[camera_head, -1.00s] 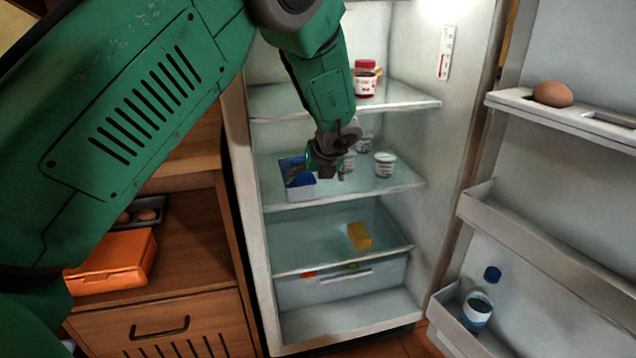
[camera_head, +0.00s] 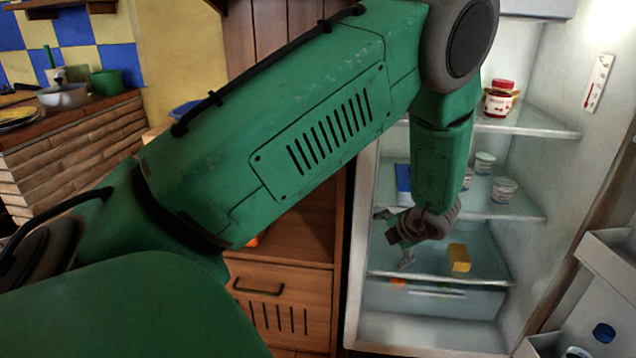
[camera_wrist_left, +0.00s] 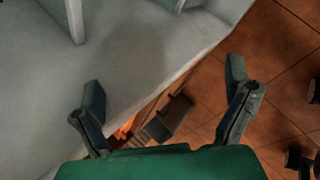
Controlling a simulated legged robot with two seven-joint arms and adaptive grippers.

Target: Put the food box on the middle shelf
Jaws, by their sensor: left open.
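The blue food box (camera_head: 402,178) stands on the middle shelf (camera_head: 510,208) of the open fridge, at its left end. My left forearm hides part of the box in the head view. My left gripper (camera_head: 393,238) is open and empty, apart from the box and lower than it, in front of the fridge. In the left wrist view its two fingers (camera_wrist_left: 166,90) are spread with nothing between them. My right gripper is in neither view.
Small white cups (camera_head: 503,189) share the middle shelf. A red jar (camera_head: 498,99) is on the shelf above, a yellow block (camera_head: 459,258) on the one below. The fridge door (camera_head: 606,262) hangs open at right. A wooden cabinet (camera_head: 285,290) is at left.

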